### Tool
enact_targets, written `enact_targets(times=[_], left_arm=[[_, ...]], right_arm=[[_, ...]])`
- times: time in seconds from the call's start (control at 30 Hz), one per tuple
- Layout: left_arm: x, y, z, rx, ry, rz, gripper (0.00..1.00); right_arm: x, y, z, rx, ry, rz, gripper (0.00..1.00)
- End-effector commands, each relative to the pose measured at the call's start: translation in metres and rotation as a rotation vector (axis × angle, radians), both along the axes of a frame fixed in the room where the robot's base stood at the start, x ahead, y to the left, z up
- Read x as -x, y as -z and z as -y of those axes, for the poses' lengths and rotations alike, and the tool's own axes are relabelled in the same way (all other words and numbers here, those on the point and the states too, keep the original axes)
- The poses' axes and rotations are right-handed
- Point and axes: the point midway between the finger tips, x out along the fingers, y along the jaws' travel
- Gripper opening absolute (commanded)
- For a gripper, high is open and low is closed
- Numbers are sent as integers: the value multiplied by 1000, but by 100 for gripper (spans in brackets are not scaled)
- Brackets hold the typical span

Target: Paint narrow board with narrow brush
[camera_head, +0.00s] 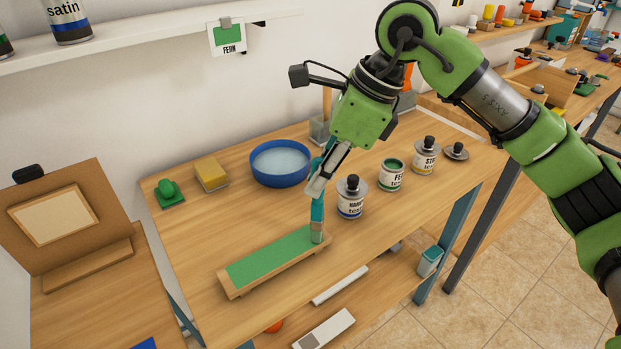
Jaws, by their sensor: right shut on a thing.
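The narrow board (268,260) lies on the wooden workbench (205,232) near its front edge. Its upper face is green and its edges are bare wood. My right gripper (318,186) is shut on the narrow brush (317,212), which has a teal handle and a pale metal band. The brush stands nearly upright with its lower end at the right end of the board. The bristle tip is too small to tell whether it touches. My left gripper is not in view.
A blue bowl of water (281,163), a sponge (211,174) and a green object (169,194) stand at the back. Cans (350,198) (391,175) (425,156) stand to the right, close to the gripper. A shelf (150,36) hangs above. The front left of the bench is clear.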

Motion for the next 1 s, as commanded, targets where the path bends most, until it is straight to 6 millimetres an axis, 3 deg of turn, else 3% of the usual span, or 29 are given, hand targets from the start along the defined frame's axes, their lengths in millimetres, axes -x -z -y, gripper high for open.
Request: enact_targets(times=[0.13,0.47,1.0], left_arm=[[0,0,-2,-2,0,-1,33],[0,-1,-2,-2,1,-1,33],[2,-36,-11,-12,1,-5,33]], right_arm=[[-6,1,9,2,2,-1,0],[-6,-1,8,1,1,-1,0],[-6,-53,8,-1,0,1,0]])
